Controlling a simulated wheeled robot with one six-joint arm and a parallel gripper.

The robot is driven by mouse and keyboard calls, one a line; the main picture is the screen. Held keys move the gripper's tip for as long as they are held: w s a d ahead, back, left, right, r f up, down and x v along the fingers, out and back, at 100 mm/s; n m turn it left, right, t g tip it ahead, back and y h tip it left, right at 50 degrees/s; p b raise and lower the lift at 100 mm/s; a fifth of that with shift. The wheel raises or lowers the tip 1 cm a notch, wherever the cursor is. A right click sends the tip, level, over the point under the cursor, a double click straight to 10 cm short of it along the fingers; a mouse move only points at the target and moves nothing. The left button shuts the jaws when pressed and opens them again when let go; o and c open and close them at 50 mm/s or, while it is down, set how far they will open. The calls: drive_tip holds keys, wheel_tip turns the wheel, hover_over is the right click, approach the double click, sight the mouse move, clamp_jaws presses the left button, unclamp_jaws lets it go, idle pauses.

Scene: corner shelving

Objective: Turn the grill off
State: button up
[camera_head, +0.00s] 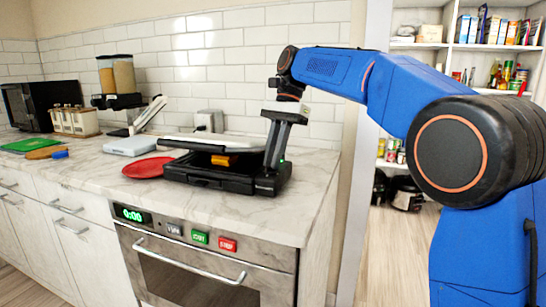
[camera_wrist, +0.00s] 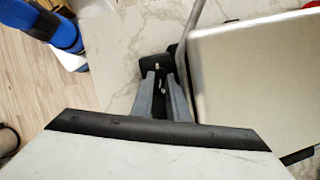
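The black contact grill (camera_head: 225,184) sits on the marble counter. Its pale-topped lid (camera_head: 205,146) is raised a little at an angle, and an orange-brown item (camera_head: 224,160) shows between the plates. In the wrist view the silver lid (camera_wrist: 262,80) is at the right. My gripper (camera_head: 270,172) points down at the grill's right end, by a small green light (camera_head: 284,158). In the wrist view my gripper (camera_wrist: 162,78) has its two grey fingers slightly apart, with a small black part of the grill (camera_wrist: 161,62) at their tips. Whether they touch it is unclear.
A red plate (camera_head: 147,167) lies left of the grill, beside a white scale-like box (camera_head: 130,145). A white toaster-like box (camera_head: 208,121) stands behind. An oven (camera_head: 200,270) with coloured buttons is below the counter. Bare counter (camera_head: 262,215) lies in front of the grill.

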idle(0.6)
drive_tip(key=m+t+y, duration=0.1)
drive_tip(key=m, duration=0.2)
drive_tip(key=shift+s+m, duration=0.15)
drive_tip(key=shift+m, duration=0.15)
drive_tip(key=m, duration=0.2)
drive_tip(key=m+t, duration=0.1)
drive_tip(key=shift+s+d+m+y, duration=0.1)
drive_tip(key=shift+s+m+y, duration=0.1)
drive_tip(key=shift+m+y, duration=0.15)
drive_tip(key=m+t, duration=0.1)
drive_tip(key=m, duration=0.1)
drive_tip(key=m+t, duration=0.1)
drive_tip(key=m, duration=0.3)
drive_tip(key=shift+s+t, duration=0.3)
drive_tip(key=shift+t, duration=0.1)
drive_tip(key=shift+d+r+m, duration=0.1)
drive_tip(key=shift+r+m, duration=0.1)
drive_tip(key=shift+m, duration=0.05)
drive_tip(key=v, duration=1.7)
drive_tip(key=s+d+f+n+t+h, duration=0.1)
drive_tip(key=s+d+f+n, duration=0.6)
drive_tip(key=f, duration=0.5)
drive_tip(key=s+d+f+n+t+h, duration=0.1)
drive_tip(key=s+d+f+n+h, duration=0.1)
drive_tip(key=s+d+f+n, duration=0.5)
drive_tip(key=s+d+f, duration=0.2)
drive_tip(key=d+f, duration=0.2)
drive_tip(key=shift+f+t, duration=0.3)
drive_tip(key=shift+f, duration=0.1)
